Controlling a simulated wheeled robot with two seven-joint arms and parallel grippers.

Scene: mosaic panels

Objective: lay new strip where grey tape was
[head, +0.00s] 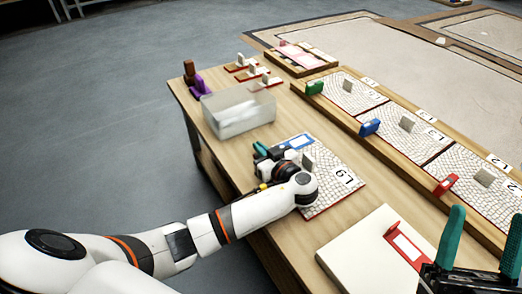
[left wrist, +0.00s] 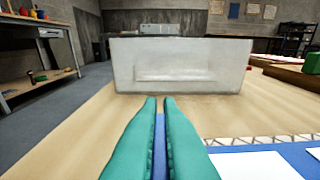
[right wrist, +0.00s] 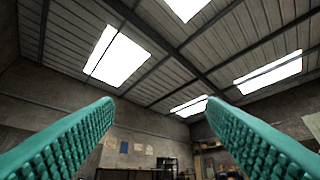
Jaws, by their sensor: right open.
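The near mosaic panel marked L9 (head: 328,188) lies on the bench with a grey upright piece (head: 308,160) on it. My left gripper (head: 261,150) is low beside its far left corner. In the left wrist view its teal fingers (left wrist: 160,110) are nearly together, with a thin blue part (left wrist: 159,130) between them. A blue-framed white card (head: 298,142) lies at the panel's far edge; the blue part seems to belong to it. My right gripper (head: 482,238) is open and empty, pointing up at the lower right. Three more panels (head: 455,163) carry grey pieces (head: 406,123).
A translucent white bin (head: 238,128) stands beyond my left gripper. Purple (head: 199,86) and brown (head: 189,70) blocks stand at the far left corner. Green (head: 314,88), blue (head: 370,128) and red (head: 446,184) tags line the panel row. A red-framed card (head: 403,243) lies on a white board (head: 365,255).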

